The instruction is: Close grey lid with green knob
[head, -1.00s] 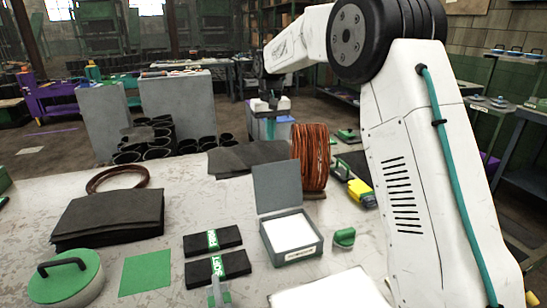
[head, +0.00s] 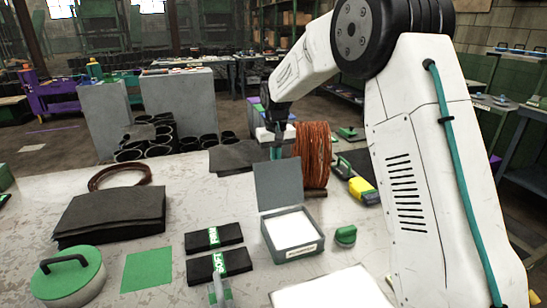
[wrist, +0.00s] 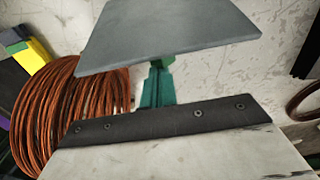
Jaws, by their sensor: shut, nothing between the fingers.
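The grey box (head: 293,247) stands on the table in the head view, with a white inside. Its grey lid (head: 279,184) stands open, upright at the back edge. In the wrist view the lid (wrist: 170,35) is a grey panel across the top. A dark green piece by its lower edge, perhaps the knob (wrist: 167,62), shows partly; the head view hides the lid's back. My gripper (head: 276,153) is behind and above the lid, teal fingers pointing down. In the wrist view the fingers (wrist: 157,80) are together and empty, close to the lid; contact cannot be told.
A copper-coloured coil (head: 314,156) stands right behind the box, close to my gripper. Dark sheets (head: 235,158) lie behind left. A green-topped knob piece (head: 345,235) sits right of the box, and two dark packs (head: 214,238) lie left. A white panel (head: 330,288) lies in front.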

